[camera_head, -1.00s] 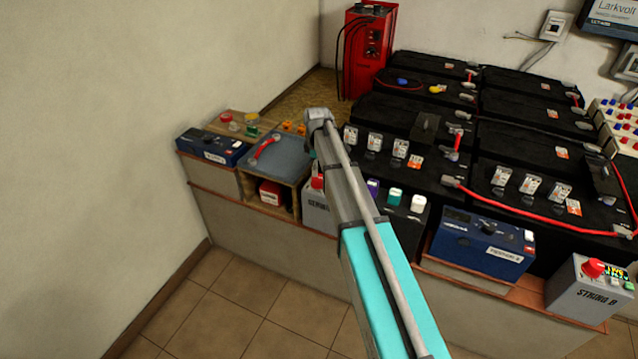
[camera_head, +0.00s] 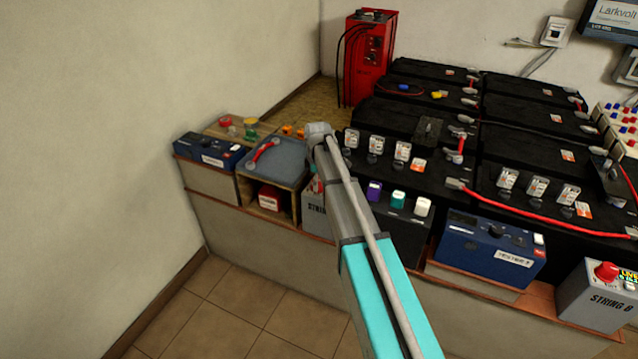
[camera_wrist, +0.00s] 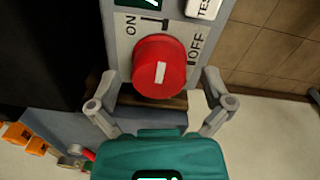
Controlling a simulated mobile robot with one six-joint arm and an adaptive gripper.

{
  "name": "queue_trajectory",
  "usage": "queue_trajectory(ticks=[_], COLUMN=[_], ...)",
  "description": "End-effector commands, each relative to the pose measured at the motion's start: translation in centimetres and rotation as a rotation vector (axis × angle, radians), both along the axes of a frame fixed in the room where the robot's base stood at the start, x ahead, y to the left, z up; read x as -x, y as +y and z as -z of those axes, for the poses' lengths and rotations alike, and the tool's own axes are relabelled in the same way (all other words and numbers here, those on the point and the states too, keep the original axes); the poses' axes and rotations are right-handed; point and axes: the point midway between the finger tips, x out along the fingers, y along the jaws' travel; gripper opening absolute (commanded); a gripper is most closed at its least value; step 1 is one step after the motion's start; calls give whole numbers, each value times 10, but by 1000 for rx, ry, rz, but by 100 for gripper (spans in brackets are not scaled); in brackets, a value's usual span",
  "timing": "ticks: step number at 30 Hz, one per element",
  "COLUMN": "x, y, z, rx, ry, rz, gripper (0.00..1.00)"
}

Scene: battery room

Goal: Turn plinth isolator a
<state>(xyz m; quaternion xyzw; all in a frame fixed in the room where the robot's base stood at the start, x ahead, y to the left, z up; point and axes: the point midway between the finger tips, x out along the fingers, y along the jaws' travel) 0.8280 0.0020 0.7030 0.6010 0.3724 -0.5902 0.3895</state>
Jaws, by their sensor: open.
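The isolator is a grey box lettered STRING (camera_head: 314,209), mostly hidden behind my arm in the head view; its last letter is covered. In the wrist view its red round knob (camera_wrist: 160,66) with a white mark fills the upper middle, on a grey face (camera_wrist: 126,62) printed ON at left and OFF at right. The white mark stands upright in the picture; I cannot tell which label it matches. My gripper (camera_wrist: 162,84) is open, one finger on each side of the knob, with visible gaps. In the head view the gripper itself is hidden behind my arm.
Another grey box, STRING B (camera_head: 598,297), with a red knob stands at far right. Between them are coloured switches (camera_head: 398,200) and a blue unit (camera_head: 487,246). Black batteries (camera_head: 427,128) fill the back.

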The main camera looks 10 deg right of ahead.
Motion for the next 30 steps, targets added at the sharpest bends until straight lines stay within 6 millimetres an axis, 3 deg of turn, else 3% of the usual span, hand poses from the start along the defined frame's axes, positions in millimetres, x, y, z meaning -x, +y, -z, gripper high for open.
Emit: queue_trajectory(ticks=[5,6,19,30], x=[0,0,0,1], y=[0,0,0,0], z=[0,0,0,0], rx=[0,0,0,0], ry=[0,0,1,3], rz=[0,0,0,43], gripper=[100,96,18,18])
